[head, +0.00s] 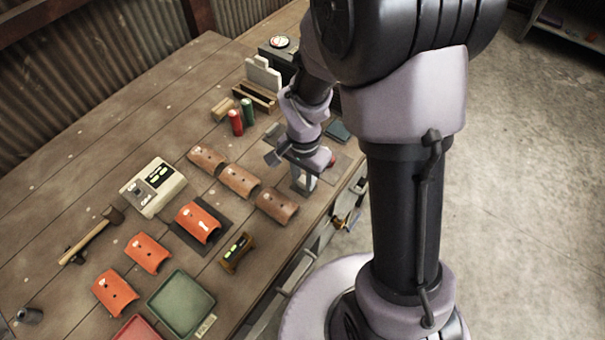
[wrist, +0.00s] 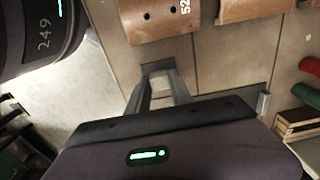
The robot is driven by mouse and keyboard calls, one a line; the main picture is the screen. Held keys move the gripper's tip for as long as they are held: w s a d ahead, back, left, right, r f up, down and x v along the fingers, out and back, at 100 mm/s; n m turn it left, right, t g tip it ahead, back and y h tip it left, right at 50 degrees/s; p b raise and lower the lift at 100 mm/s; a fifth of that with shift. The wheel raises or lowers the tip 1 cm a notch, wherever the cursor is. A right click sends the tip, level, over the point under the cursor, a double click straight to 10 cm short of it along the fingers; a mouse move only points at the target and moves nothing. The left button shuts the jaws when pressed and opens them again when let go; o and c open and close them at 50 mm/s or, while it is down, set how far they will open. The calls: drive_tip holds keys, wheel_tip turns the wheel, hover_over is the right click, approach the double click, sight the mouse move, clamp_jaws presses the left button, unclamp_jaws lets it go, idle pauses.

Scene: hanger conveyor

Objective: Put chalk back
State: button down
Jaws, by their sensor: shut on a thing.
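My gripper (head: 304,183) points down over the right edge of the wooden workbench, close to a brown curved tile (head: 277,205).
Brown tiles (head: 207,158) and orange tiles (head: 148,252) lie to the left. Red and green cylinders (head: 235,122) and a wooden holder (head: 254,96) stand behind. A green tray (head: 181,303), a level (head: 237,252) and a hammer (head: 90,236) lie nearer. The far left bench is clear.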

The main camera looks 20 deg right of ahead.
drive_tip(key=shift+f, duration=0.25)
drive_tip(key=c, duration=1.1)
unclamp_jaws()
drive_tip(key=shift+r, duration=0.1)
drive_tip(key=shift+c, duration=0.2)
drive_tip(key=shift+r, duration=0.1)
wheel_tip(320, 180, up, 12)
drive_tip(key=p, duration=0.5)
wheel_tip(320, 180, up, 10)
drive_tip(key=n+t, duration=0.3)
hover_over(304, 180)
drive_tip(key=s+a, duration=0.2)
drive_tip(key=s, duration=0.3)
drive_tip(key=s+a+r+n+t+y, duration=0.2)
drive_tip(key=s+r+n, duration=0.1)
drive_tip(key=s+r, duration=0.3)
drive_tip(key=shift+s+t, duration=0.4)
drive_tip(key=shift+s, duration=0.5)
